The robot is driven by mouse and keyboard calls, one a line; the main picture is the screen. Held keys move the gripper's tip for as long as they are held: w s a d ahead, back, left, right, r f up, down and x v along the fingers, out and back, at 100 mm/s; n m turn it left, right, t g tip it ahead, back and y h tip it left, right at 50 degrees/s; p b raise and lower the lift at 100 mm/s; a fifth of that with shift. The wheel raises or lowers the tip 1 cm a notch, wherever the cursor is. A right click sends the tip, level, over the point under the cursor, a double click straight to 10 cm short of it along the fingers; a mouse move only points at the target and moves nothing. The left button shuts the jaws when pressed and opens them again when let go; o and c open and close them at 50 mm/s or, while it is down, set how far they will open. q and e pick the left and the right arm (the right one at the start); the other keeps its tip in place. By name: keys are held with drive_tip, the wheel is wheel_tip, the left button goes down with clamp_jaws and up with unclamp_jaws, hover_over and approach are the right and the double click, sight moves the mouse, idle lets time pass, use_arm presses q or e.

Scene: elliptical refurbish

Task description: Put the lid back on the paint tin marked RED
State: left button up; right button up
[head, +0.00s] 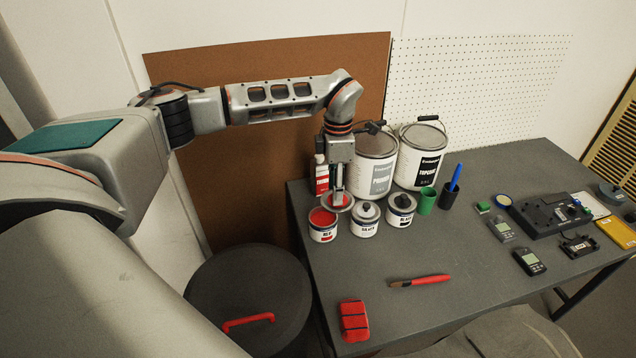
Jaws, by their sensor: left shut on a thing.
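The paint tin marked RED (323,233) stands upright at the table's left edge, open, with red paint showing inside. My left gripper (338,199) points down and is shut on a round grey lid (347,206). The lid is at the right and back of the RED tin's mouth in the picture, not centred on it. The fingers hide part of the lid, and I cannot tell whether it touches the tin's rim. My right gripper is not in view.
Two lidded small tins, a silver one (365,226) and a black one (400,216), stand to the right. Big white pails (375,165) and a red-labelled bottle (321,178) stand behind. A brush (420,281) and red block (353,321) lie in front.

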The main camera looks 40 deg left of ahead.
use_arm(q)
drive_tip(key=a+f+n+p, duration=0.1)
drive_tip(key=a+f+n, duration=0.2)
drive_tip(key=a+n, duration=0.2)
drive_tip(key=n, duration=0.3)
drive_tip(key=shift+w+a+f+n, duration=0.15)
drive_tip(key=shift+a+f+n, duration=0.25)
drive_tip(key=shift+f, duration=0.25)
clamp_jaws()
wheel_tip(320, 180, down, 2)
drive_tip(key=shift+f+b, duration=0.1)
drive_tip(key=shift+b, duration=0.65)
drive_tip(key=shift+f+b, duration=0.7)
drive_tip(key=shift+f, duration=0.55)
drive_tip(key=shift+d+f, duration=0.1)
drive_tip(key=shift+f, duration=0.35)
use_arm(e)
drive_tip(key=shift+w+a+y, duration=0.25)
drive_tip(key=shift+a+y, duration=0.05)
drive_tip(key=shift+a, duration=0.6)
use_arm(q)
drive_tip(key=shift+d+r, duration=0.2)
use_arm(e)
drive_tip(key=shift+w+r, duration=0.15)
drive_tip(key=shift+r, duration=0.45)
